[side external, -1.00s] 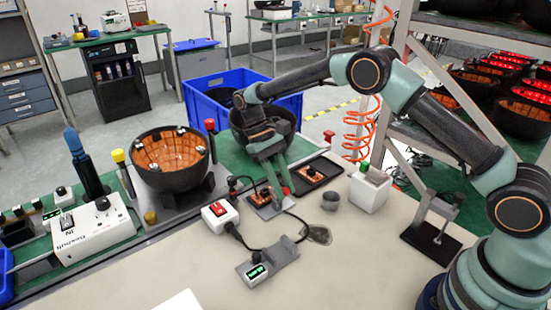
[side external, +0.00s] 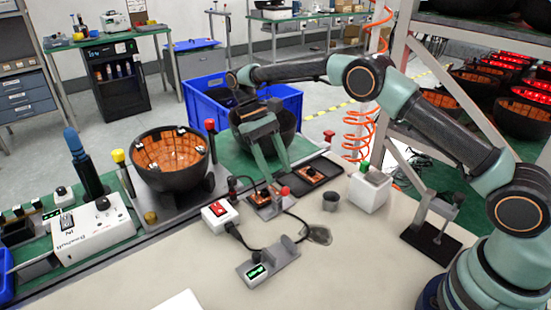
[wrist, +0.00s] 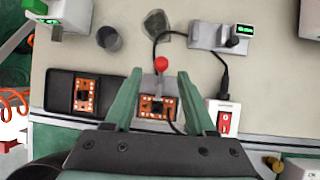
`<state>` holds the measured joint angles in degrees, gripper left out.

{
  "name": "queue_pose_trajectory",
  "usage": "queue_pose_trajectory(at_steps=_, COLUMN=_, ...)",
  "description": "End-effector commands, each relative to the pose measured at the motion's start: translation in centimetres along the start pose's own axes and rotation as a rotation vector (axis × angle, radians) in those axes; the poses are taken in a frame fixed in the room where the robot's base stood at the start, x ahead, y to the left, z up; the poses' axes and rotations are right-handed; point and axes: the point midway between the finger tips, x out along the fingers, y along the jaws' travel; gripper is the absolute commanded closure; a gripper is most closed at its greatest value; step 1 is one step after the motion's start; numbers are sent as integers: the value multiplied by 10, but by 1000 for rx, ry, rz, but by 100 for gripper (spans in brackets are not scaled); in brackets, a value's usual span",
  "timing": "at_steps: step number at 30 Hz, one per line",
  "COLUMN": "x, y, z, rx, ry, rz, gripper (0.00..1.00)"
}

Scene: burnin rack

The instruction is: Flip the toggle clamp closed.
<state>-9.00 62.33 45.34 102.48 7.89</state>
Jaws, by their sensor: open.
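The toggle clamp's red-tipped handle (side external: 285,190) stands beside the small orange circuit board (side external: 264,193) on its grey fixture. In the wrist view the red knob (wrist: 161,63) lies just beyond the board (wrist: 158,107), on the bench side. I cannot tell the exact angle of the handle. My gripper (side external: 277,175) is open and points down above the board. In the wrist view my gripper's two green fingers (wrist: 160,74) flank the board and knob from above, with nothing held. The fingers and palm hide parts of the fixture.
A white box with a red switch (side external: 219,215) stands left of the fixture, with a black cable. A black tray with a second board (side external: 316,173) lies to the right. A copper-lined bowl (side external: 170,158) stands left. The bench front is mostly clear.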

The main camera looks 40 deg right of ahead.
Motion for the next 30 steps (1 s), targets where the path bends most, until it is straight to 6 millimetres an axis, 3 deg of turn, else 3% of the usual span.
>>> queue_pose_trajectory(at_steps=9, x=-23, y=0, z=-1, rx=1, ry=0, rz=-1, gripper=44)
queue_pose_trajectory(at_steps=22, x=-27, y=1, z=0, rx=1, ry=-1, rz=0, gripper=44)
queue_pose_trajectory(at_steps=26, x=-28, y=0, z=1, rx=-28, ry=5, rz=-1, gripper=94)
queue_pose_trajectory(at_steps=27, x=-29, y=0, z=1, rx=-58, ry=14, rz=-1, gripper=100)
queue_pose_trajectory(at_steps=30, x=-32, y=-1, z=4, rx=-201, ry=42, rz=0, gripper=100)
